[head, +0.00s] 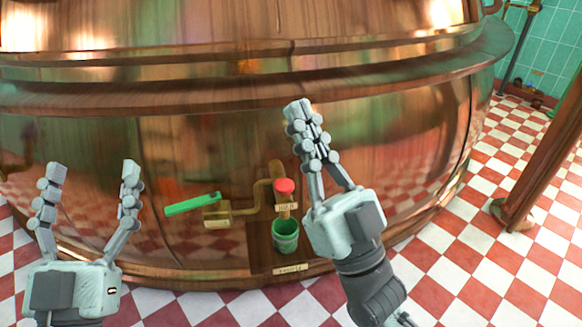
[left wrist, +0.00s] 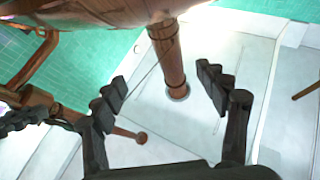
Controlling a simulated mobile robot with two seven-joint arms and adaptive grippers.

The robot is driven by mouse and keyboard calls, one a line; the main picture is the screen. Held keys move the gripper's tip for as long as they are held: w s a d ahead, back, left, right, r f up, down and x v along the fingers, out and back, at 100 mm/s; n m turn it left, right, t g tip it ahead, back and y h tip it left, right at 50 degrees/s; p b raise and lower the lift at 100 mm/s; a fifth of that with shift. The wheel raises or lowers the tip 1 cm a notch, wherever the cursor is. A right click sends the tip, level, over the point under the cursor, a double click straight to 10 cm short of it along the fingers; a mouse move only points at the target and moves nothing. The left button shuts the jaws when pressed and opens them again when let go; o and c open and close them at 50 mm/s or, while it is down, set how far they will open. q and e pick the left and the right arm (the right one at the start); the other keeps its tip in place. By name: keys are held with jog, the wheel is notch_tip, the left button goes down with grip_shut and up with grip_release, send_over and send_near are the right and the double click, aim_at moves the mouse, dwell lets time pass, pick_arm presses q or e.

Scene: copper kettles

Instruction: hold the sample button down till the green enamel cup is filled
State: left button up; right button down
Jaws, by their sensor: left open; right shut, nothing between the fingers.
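The red button (head: 284,186) sits on a brass fitting low on the front of the copper kettle (head: 220,150). The green enamel cup (head: 285,237) stands upright below it on a small ledge; its fill level is too small to tell. My right gripper (head: 301,110) is shut and empty, its fingers pointing up, in front of the kettle. Its fingertips show above and slightly right of the button, which is uncovered; I see no contact. My left gripper (head: 93,170) is open and empty at the far left, away from button and cup. Its spread fingers also show in the left wrist view (left wrist: 163,80).
A green lever (head: 192,204) on a brass valve (head: 217,216) sits left of the button. A small label plate (head: 290,269) is below the cup. A brown post (head: 545,150) stands at right. Checkered floor (head: 470,235) is open between the kettle and the post.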

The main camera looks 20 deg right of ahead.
aim_at(289, 190)
pick_arm(q)
jog(key=w+a+f+g+y+p, duration=0.1)
jog(key=a+f+g+y+p, duration=0.15)
jog(key=f+g, duration=0.45)
jog(key=a+f+g+y+p, duration=0.2)
jog(key=a+f+g+p, duration=0.15)
jog(key=f, duration=0.75)
jog(key=s+a+f+n+g+y+p, duration=0.1)
jog(key=s+a+f+g, duration=0.3)
jog(key=s, duration=0.3)
jog(key=s+a+f+n+g+y+p, duration=0.1)
jog(key=s+a+f+g+y+p, duration=0.1)
jog(key=s+a+f+g, duration=0.3)
jog(key=s+f, duration=0.2)
jog(key=s, duration=0.1)
jog(key=shift+a, duration=0.25)
pick_arm(e)
jog(key=w+d+f+g+h, duration=0.1)
jog(key=w+d+f+g, duration=0.1)
jog(key=f+g, duration=0.4)
jog(key=w+d+f+n+g+h, duration=0.1)
jog(key=w+d+f+g, duration=0.2)
jog(key=f, duration=0.7)
jog(key=d+g, duration=0.2)
jog(key=g, duration=0.1)
jog(key=shift+w, duration=0.3)
